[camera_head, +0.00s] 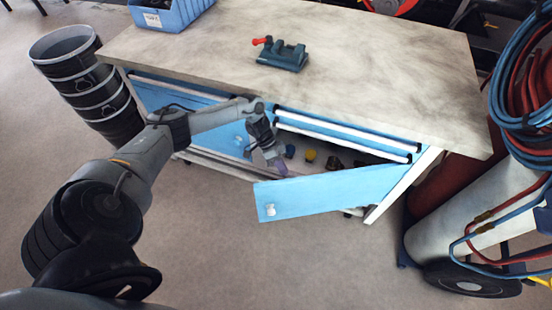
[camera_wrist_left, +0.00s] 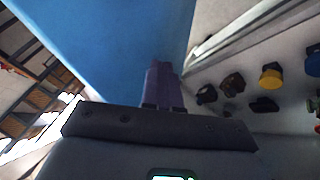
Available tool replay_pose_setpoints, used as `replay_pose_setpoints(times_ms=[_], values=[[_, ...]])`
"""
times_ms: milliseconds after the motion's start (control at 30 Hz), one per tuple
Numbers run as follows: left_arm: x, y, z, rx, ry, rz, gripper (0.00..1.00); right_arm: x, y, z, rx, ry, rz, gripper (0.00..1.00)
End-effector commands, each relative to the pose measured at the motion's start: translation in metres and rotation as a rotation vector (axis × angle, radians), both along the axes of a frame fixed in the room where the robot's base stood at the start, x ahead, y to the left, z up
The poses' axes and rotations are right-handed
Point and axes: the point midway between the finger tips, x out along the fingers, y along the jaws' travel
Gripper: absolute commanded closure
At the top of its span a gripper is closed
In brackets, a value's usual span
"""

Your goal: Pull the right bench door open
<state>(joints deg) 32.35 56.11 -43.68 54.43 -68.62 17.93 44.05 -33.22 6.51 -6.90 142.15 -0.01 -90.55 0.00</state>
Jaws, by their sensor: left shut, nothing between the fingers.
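The right bench door (camera_head: 325,191) is a blue panel with a white round knob (camera_head: 270,209) near its free left end. It stands swung out from the workbench (camera_head: 300,50), hinged at the right, and the compartment behind it shows. My left gripper (camera_head: 280,168) is shut and empty in the opening, at the inner side of the door near its free edge. In the left wrist view its purple fingers (camera_wrist_left: 163,85) are together beside the blue door (camera_wrist_left: 120,40); whether they touch it I cannot tell. My right gripper is not in view.
Several small items, one a yellow knob-like piece (camera_head: 310,155), lie inside the compartment. A vise (camera_head: 282,54) and a blue bin (camera_head: 170,14) stand on the bench top. Stacked black buckets (camera_head: 90,85) are at left, a gas cylinder (camera_head: 470,220) at right. The floor in front is clear.

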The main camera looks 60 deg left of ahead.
Motion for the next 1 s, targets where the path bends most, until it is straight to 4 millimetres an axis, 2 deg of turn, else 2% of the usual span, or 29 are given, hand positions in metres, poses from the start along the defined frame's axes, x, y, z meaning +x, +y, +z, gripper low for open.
replay_pose_setpoints(times_ms=[33, 100, 400, 1000], values=[[0.0, -0.006, -0.007, -0.001, 0.002, -0.002, 1.0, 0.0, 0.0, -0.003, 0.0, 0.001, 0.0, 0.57], [-0.005, -0.013, -0.003, 0.0, 0.002, -0.004, 1.0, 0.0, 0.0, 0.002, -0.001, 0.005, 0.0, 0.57], [-0.013, -0.035, -0.003, 0.0, 0.001, -0.002, 1.0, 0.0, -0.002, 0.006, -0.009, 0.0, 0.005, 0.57], [-0.015, -0.042, -0.002, 0.0, 0.001, 0.002, 1.0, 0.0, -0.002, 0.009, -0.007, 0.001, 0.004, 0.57]])
